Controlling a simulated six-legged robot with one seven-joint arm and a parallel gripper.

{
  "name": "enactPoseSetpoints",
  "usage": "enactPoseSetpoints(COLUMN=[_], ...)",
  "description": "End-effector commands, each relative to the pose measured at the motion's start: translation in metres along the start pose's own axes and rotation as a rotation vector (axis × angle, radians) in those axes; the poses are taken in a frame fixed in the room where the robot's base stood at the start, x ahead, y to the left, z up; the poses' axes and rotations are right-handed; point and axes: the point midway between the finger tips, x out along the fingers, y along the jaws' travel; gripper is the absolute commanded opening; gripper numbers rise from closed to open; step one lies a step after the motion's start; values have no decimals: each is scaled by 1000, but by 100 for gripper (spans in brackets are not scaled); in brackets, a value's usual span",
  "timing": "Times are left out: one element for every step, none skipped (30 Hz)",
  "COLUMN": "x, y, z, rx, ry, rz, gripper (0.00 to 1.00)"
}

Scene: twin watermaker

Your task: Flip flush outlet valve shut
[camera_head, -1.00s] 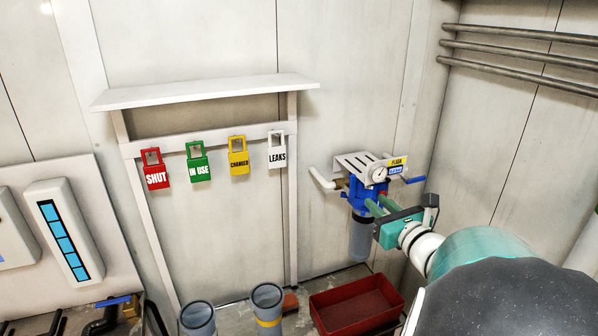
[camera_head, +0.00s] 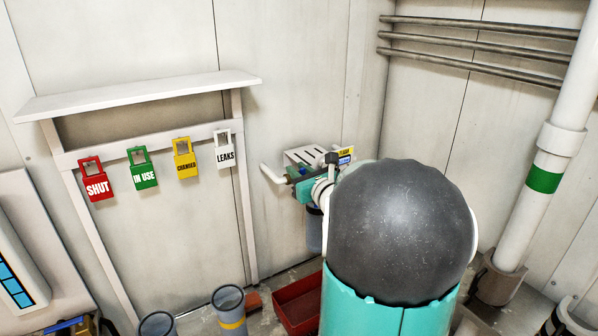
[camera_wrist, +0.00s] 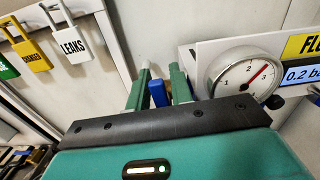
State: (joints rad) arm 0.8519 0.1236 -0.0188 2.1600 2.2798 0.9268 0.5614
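The watermaker filter unit (camera_head: 314,228) is on the back wall, mostly hidden behind my arm. A white pipe (camera_head: 271,174) leaves its left side. In the wrist view, a blue part (camera_wrist: 158,94), which looks like a valve handle, shows between the two green fingers of my gripper (camera_wrist: 159,70). The fingers stand apart on either side of it. I cannot tell whether they touch it. The round gauge (camera_wrist: 243,84) is right of the fingers. I cannot read which valve this is. In the head view, my gripper (camera_head: 291,175) is at the unit's left side.
Red SHUT (camera_head: 96,186), green IN USE (camera_head: 143,172), yellow CHANGED (camera_head: 185,163) and white LEAKS (camera_head: 225,153) tags hang under a shelf (camera_head: 140,95). A red tray (camera_head: 297,305) is on the floor below. A white pipe (camera_head: 548,130) rises at right.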

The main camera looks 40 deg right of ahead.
Motion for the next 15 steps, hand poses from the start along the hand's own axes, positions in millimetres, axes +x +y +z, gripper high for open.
enactPoseSetpoints(x=[0,0,0,0,0,0,0,0,0,0,0,0,0,0,0], y=[0,0,0,0,0,0,0,0,0,0,0,0,0,0,0], z=[0,0,0,0,0,0,0,0,0,0,0,0,0,0,0], rx=[0,0,0,0,0,0,0,0,0,0,0,1,5,13,26], ry=[0,0,0,0,0,0,0,0,0,0,0,0,0,0,0], rz=[0,0,0,0,0,0,0,0,0,0,0,1,1,1,2], gripper=[22,22,22,22,20,12,6,0,0,0,0,0,0,0,0])
